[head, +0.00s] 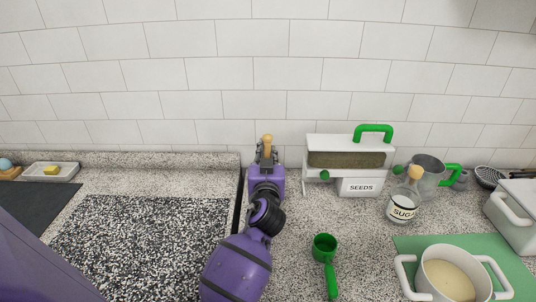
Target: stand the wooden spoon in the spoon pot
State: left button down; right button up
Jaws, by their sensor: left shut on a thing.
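My left gripper (267,157) reaches away from me toward the back wall, left of the seed dispenser. It is shut on the wooden spoon (267,138). Only a short, light wooden end of the spoon shows, pointing up above the fingers; the rest is hidden behind the gripper. I cannot make out the spoon pot; the gripper and arm cover the counter there. My right gripper is not in view.
A white seed dispenser (361,188) with a green handle stands right of the gripper. A green scoop (325,250) lies in front. A sugar jar (404,205), metal mug (427,170) and white pot (449,275) are further right. The speckled board (140,240) at left is clear.

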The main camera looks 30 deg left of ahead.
pick_arm(q)
jog(key=shift+r, duration=0.1)
jog(key=shift+f, duration=0.3)
jog(key=c, duration=1.7)
grip_release()
jog(key=shift+o, duration=0.2)
jog(key=shift+r, duration=0.15)
